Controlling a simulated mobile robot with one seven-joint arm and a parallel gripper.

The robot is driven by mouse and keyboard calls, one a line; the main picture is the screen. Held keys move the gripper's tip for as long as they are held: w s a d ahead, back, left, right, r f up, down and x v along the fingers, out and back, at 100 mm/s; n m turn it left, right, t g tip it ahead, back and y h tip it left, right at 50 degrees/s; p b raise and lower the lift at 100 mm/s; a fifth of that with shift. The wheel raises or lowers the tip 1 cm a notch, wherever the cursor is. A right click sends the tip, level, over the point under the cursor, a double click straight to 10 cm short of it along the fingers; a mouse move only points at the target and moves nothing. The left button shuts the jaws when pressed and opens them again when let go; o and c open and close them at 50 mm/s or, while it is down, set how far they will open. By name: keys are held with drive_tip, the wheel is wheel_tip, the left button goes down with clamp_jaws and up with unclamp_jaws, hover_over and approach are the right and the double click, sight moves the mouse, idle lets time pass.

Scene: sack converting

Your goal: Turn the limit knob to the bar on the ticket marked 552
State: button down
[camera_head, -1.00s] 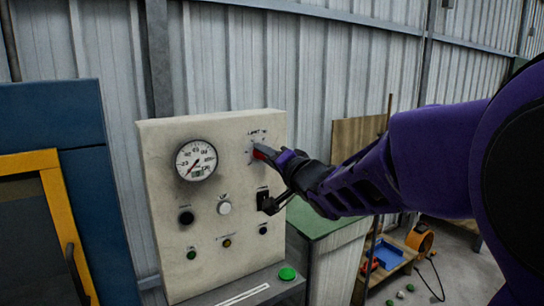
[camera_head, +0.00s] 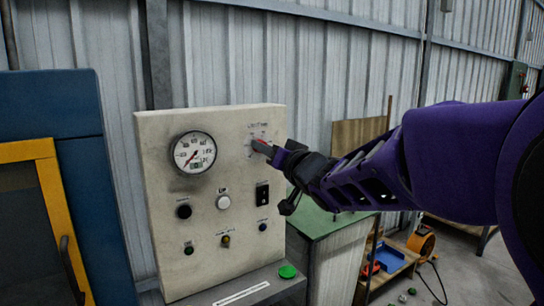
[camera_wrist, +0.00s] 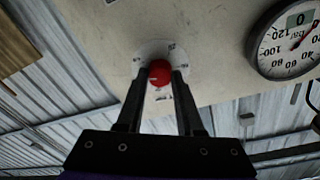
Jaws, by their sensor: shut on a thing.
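The limit knob is a red round knob (camera_wrist: 160,72) on a pale dial plate with small markings, upper right on the cream control panel (camera_head: 150,190). In the head view only a bit of its red (camera_head: 261,145) shows beside the fingers. My gripper (camera_head: 272,151) reaches it from the right. In the wrist view my gripper (camera_wrist: 159,80) has one dark finger on each side of the knob, shut on it. The dial markings are too small to read surely. I cannot make out a ticket marked 552.
A round gauge (camera_head: 194,152) sits left of the knob, with a black switch (camera_head: 262,195), a white button (camera_head: 223,202) and other small controls below. A green button (camera_head: 287,272) is on the ledge. A green-topped cabinet (camera_head: 325,222) stands to the right.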

drive_tip(key=shift+n+g+y+b, duration=0.25)
drive_tip(key=shift+n+y+b, duration=0.15)
drive_tip(key=shift+n, duration=5.05)
drive_tip(key=shift+n+g+y+b, duration=0.25)
drive_tip(key=shift+n+y, duration=0.25)
drive_tip(key=shift+n, duration=4.95)
drive_tip(key=c, duration=0.5)
unclamp_jaws()
drive_tip(key=shift+f, duration=0.1)
drive_tip(key=shift+c, duration=0.2)
drive_tip(key=shift+s+d, duration=0.15)
